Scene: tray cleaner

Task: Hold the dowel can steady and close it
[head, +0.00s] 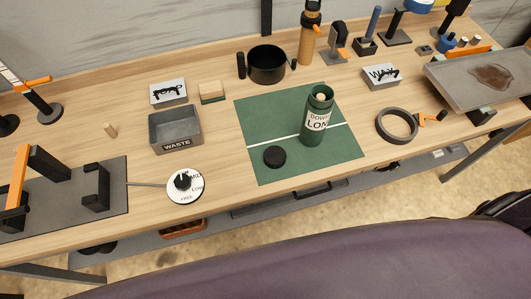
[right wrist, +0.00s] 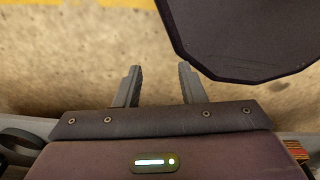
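The dowel can (head: 314,124) is a dark green cylinder with a white label reading "DOWEL" and "LON". It stands upright on the green mat (head: 262,111), right of the mat's middle. Its top is open, and a pale end shows inside the mouth. A round black lid (head: 275,157) lies flat on the mat, left of the can and apart from it. My right gripper (right wrist: 159,69) shows in the right wrist view, open and empty, with bare floor beyond its fingers. It is not seen near the can. My left gripper is in neither view.
Left of the mat stand a grey WASTE bin (head: 175,128) and a round white-labelled tin (head: 185,187). A black pot (head: 267,65) and orange bottle (head: 308,42) stand behind. A dark ring (head: 396,125) and metal tray (head: 465,88) lie right. The mat's front is clear.

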